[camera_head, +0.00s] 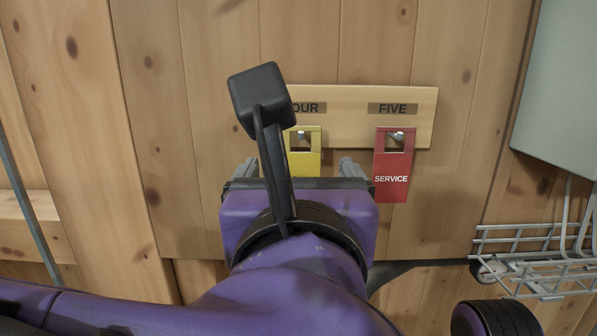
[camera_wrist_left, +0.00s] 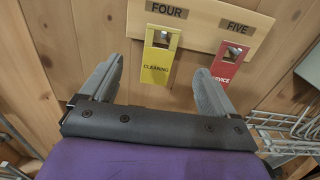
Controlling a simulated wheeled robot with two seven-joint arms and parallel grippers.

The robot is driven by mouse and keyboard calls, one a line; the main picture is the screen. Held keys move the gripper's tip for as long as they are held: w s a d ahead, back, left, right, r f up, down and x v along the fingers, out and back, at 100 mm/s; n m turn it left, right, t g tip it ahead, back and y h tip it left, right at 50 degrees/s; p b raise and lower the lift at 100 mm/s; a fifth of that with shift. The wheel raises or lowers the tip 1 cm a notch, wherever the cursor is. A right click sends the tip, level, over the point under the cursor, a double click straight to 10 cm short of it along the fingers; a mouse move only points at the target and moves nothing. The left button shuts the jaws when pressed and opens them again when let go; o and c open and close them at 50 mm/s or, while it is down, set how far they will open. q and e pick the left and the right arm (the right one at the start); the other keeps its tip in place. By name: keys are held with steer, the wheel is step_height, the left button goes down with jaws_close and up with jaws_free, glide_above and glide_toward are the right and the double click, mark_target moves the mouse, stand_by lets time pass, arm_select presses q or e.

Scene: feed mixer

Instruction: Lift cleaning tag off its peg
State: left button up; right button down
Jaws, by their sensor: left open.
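The yellow cleaning tag (camera_wrist_left: 158,62) hangs on its peg under the label FOUR (camera_wrist_left: 166,10) on a wooden board. In the head view the tag (camera_head: 306,163) is partly hidden behind my left wrist, and its peg (camera_head: 304,134) shows through the cut-out. My left gripper (camera_wrist_left: 162,85) is open and empty, its two fingers spread to either side of the tag in the wrist view. The fingers do not appear to touch the tag. In the head view the left gripper (camera_head: 299,168) is just below and in front of the tag. My right gripper is not in view.
A red service tag (camera_head: 393,170) hangs under FIVE, right of the yellow one, near the right finger in the wrist view. A wire basket (camera_head: 530,255) and a grey-green box (camera_head: 570,85) are at the right. Bare plank wall lies left.

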mark_target(301, 164)
arm_select(q)
steer(key=w+p, duration=0.3)
steer(key=w, duration=0.6)
steer(key=shift+d+p, duration=0.1)
steer(key=shift+p, duration=0.2)
steer(key=shift+f, duration=0.1)
steer(key=c, duration=1.1)
